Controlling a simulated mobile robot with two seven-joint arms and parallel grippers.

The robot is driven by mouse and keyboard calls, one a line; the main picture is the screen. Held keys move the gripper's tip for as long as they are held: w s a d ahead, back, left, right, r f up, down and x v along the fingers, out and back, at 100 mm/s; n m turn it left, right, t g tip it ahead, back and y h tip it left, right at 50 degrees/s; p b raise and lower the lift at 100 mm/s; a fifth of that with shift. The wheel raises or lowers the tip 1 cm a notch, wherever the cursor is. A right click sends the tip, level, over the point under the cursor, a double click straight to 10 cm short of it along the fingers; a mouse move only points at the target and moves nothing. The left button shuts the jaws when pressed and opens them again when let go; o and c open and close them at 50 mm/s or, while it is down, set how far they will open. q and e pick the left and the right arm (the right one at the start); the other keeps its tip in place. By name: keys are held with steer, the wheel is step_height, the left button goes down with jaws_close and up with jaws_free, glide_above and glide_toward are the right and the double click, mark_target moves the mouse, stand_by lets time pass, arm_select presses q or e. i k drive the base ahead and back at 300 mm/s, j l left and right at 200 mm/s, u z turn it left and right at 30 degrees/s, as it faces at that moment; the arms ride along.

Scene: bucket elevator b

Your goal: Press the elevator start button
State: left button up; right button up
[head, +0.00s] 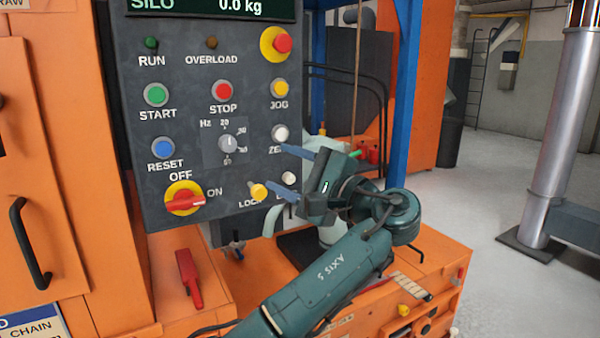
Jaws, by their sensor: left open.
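The green START button (156,95) is on the left of the dark grey control panel (190,130), under the dark green RUN lamp (151,43). The red STOP button (223,91) is to its right. The red rotary switch (185,203) on a yellow plate has its handle lying roughly level, toward the ON label. My left gripper (267,167) is open and empty, with its blue fingers pointing left in front of the panel's lower right. It is right of and below START, clearly apart from it. My right gripper is not in view.
The panel also has a red emergency stop (278,43), a blue RESET button (163,147), a speed dial (227,143) and a yellow LOCK knob (258,190) close to my lower finger. A blue post (403,90) stands right of the panel. A red lever (188,278) is below.

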mark_target(156, 95)
steer(key=k+l, duration=0.15)
steer(key=l, duration=0.15)
steer(key=k+l, duration=0.1)
steer(key=l, duration=0.2)
steer(key=k+l, duration=0.15)
steer(key=l, duration=0.15)
steer(key=k+l, duration=0.15)
steer(key=l, duration=0.2)
